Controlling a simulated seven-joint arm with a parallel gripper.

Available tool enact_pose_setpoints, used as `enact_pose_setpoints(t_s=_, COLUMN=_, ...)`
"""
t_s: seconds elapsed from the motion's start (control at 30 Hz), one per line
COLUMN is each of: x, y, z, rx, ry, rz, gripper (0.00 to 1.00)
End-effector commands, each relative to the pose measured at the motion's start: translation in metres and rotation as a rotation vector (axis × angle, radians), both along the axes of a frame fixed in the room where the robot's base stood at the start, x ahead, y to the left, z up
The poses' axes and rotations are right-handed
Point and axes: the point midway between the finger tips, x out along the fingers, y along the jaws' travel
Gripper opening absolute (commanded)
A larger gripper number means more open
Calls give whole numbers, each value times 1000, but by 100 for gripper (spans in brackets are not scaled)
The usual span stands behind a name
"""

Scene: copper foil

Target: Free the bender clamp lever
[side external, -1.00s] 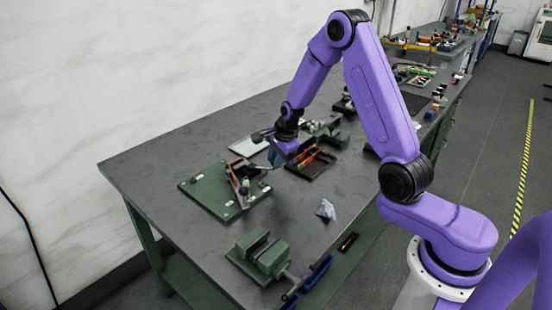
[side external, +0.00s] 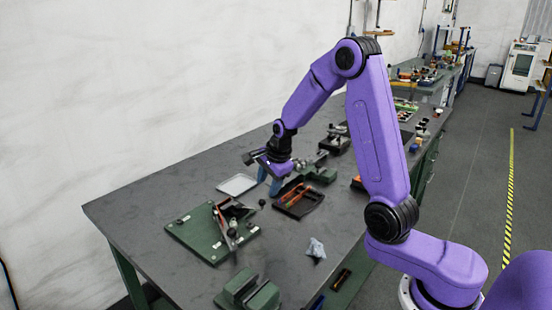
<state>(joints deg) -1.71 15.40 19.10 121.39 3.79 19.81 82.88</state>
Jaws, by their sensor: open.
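The bender is a dark metal fixture with a reddish part (side external: 224,218), mounted on a green base plate (side external: 195,234) at the left of the bench. A dark round knob (side external: 262,203) shows to the right of the bender. I cannot tell whether it belongs to the clamp lever. My gripper (side external: 269,181) is open, with blue fingers pointing down. It is behind and to the right of the bender, apart from it, and nothing shows between the fingers. The clamp lever's exact position is too small to make out.
A dark tray with orange-handled tools (side external: 298,199) lies just right of my gripper. A pale flat sheet (side external: 237,185) lies to its left. A green vice (side external: 246,294) and a crumpled rag (side external: 316,248) are nearer the front. The bench between plate and rag is clear.

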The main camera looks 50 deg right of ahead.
Motion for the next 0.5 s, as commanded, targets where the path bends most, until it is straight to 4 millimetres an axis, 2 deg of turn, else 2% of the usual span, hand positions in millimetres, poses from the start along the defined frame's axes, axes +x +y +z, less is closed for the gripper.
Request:
enact_pose_setpoints(t_s=0.3, x=-19, y=3, z=55, rx=-1, ry=-5, rz=0, gripper=49)
enact_pose_setpoints(t_s=0.5, x=-28, y=5, z=82, rx=0, ry=-3, rz=-1, gripper=49)
